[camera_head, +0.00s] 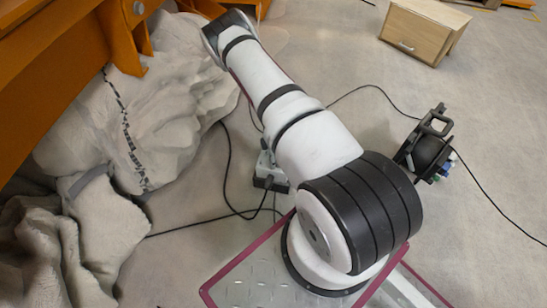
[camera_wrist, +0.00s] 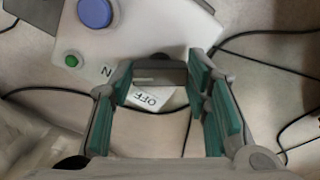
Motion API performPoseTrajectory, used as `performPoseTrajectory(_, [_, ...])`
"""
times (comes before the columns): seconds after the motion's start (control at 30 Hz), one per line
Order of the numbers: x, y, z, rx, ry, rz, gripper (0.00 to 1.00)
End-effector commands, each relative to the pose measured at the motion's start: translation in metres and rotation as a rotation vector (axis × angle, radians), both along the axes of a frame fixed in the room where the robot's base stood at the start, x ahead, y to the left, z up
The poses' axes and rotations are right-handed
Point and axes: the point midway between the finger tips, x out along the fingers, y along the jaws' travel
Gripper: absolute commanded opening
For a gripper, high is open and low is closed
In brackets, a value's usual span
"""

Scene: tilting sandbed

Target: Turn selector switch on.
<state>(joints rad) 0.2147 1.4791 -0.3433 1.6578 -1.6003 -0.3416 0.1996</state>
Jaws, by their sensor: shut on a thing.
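In the wrist view, a light grey control box (camera_wrist: 150,30) carries a blue button (camera_wrist: 95,12) and a green button (camera_wrist: 71,61). A dark selector switch (camera_wrist: 158,75) sits near its edge, between the teal-padded fingers of my gripper (camera_wrist: 163,82), which is shut on it. An upside-down "OFF" label (camera_wrist: 152,98) shows below the switch, and an "N" shows to its left; the rest of that label is hidden by a finger. In the head view, the control box (camera_head: 268,172) is partly behind my arm, and my gripper is hidden.
Black cables (camera_head: 228,165) run over the grey floor around the box. An orange frame (camera_head: 60,45) and a pale rumpled mass (camera_head: 150,125) stand at the left. A wooden cabinet (camera_head: 425,30) and a black device (camera_head: 430,150) are at the right. Floor between them is mostly free.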

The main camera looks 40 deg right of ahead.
Motion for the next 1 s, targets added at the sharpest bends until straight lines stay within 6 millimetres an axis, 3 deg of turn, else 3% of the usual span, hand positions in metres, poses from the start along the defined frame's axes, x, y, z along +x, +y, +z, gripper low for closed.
performPoseTrajectory(0.63, [0.0003, 0.0010, -0.0003, 0.002, -0.001, -0.056, 0.15])
performPoseTrajectory(0.67, [0.0003, 0.0010, -0.0003, 0.002, -0.001, -0.056, 0.45])
performPoseTrajectory(0.73, [0.0003, 0.0010, -0.0003, 0.002, -0.001, -0.056, 0.61])
performPoseTrajectory(1.0, [0.0001, 0.0004, -0.0001, 0.001, 0.000, -0.054, 0.63])
